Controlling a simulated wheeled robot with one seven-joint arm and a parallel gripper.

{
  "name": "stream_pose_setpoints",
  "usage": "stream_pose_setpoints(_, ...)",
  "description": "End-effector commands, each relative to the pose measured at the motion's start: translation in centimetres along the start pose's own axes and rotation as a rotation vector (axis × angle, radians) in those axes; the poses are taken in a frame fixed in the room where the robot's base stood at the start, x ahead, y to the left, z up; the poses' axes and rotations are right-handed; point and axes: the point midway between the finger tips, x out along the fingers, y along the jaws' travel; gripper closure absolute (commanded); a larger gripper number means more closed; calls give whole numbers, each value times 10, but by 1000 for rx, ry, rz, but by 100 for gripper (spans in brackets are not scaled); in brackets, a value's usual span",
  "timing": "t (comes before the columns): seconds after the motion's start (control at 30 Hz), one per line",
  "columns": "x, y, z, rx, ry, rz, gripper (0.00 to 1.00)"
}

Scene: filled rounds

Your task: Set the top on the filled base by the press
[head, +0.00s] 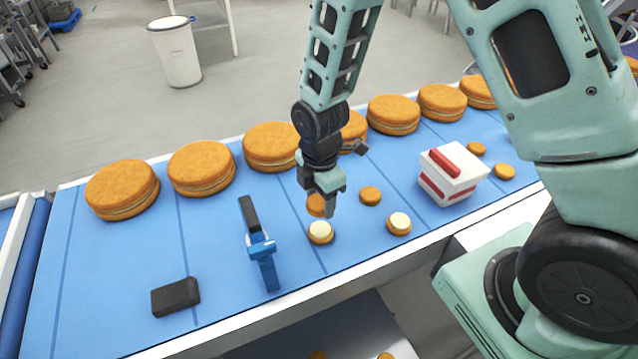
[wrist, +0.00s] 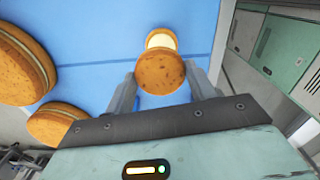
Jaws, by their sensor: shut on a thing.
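My gripper (head: 328,206) is shut on a small brown round top (head: 315,204), held tilted above the belt. In the wrist view the top (wrist: 160,74) sits between both fingers. A filled base (head: 320,232) with cream on it stands just in front of and below the held top; its cream and edge show beyond the top in the wrist view (wrist: 160,38). A second filled base (head: 399,223) stands to the right. A blue-and-black upright tool (head: 262,252), perhaps the press, stands left of the nearer base.
Small plain rounds (head: 370,196) lie behind the bases and at the right. A white box with red bands (head: 452,176) stands right. A black block (head: 175,297) lies front left. Large filled rounds (head: 202,168) line the back of the blue belt (head: 120,255).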

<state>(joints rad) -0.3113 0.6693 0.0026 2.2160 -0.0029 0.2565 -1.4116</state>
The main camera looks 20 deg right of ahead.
Motion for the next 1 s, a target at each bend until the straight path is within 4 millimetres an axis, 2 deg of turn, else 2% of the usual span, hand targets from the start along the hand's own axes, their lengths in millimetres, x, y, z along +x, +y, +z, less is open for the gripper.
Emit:
stream_pose_setpoints(0.27,8,0,0,-1,-1,1,55)
stream_pose_setpoints(0.8,51,0,0,0,-1,1,55)
stream_pose_setpoints(1.0,60,0,0,0,-1,2,55)
